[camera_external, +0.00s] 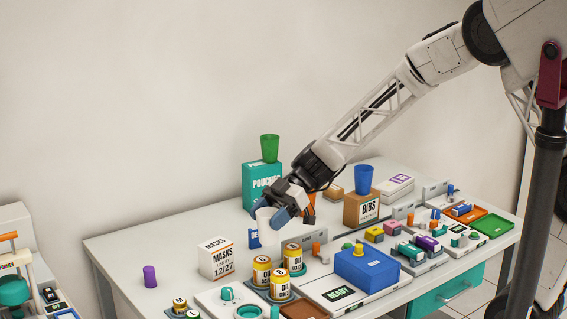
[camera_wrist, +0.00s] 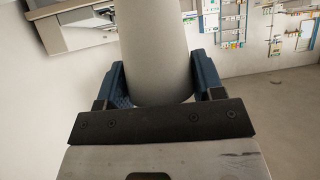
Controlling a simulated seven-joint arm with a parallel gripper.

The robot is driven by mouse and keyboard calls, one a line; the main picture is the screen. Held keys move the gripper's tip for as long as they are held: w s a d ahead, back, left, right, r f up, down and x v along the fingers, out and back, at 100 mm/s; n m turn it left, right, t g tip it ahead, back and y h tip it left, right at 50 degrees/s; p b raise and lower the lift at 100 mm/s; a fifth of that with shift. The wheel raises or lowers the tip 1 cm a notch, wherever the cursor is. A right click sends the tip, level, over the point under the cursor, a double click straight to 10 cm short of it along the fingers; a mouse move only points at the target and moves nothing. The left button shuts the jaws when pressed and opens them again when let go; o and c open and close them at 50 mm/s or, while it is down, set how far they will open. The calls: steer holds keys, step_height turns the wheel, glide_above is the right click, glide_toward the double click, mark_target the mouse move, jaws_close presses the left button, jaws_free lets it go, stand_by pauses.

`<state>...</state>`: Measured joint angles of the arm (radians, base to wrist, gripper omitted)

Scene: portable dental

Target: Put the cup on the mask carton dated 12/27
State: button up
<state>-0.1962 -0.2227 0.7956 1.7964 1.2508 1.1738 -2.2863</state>
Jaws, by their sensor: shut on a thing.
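The mask carton (camera_external: 218,262) is a white box marked "MASKS" and "12/27", standing at the table's front left. Its visible top is bare. My gripper (camera_external: 274,218) is shut on a white cup (camera_external: 266,225), just right of the carton in the external view and higher than its top. In the wrist view the cup (camera_wrist: 155,50) fills the space between the two blue fingers of my gripper (camera_wrist: 158,85). Part of the cup is hidden by a finger in the external view. I cannot tell the exact gap between cup and table.
Several yellow cans (camera_external: 261,271) stand right of the carton. A teal pouches box (camera_external: 262,186) bears a green cup (camera_external: 270,148); a brown bibs box (camera_external: 362,208) bears a blue cup (camera_external: 364,179). A purple cylinder (camera_external: 150,276) stands left. The table's back left (camera_external: 150,240) is clear.

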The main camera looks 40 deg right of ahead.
steer(key=shift+w, duration=0.1)
steer(key=shift+w+a+f, duration=0.25)
steer(key=shift+w+a, duration=0.85)
steer(key=shift+w, duration=1.3)
steer(key=shift+w+a+f, duration=0.25)
steer(key=shift+w+a, duration=0.85)
steer(key=shift+w, duration=1.3)
steer(key=shift+w+a+f, duration=0.25)
steer(key=shift+w+a, duration=0.85)
steer(key=shift+w, duration=1.3)
steer(key=shift+f, duration=0.1)
steer(key=shift+f, duration=1.65)
steer(key=shift+f, duration=0.15)
steer(key=o, duration=0.9)
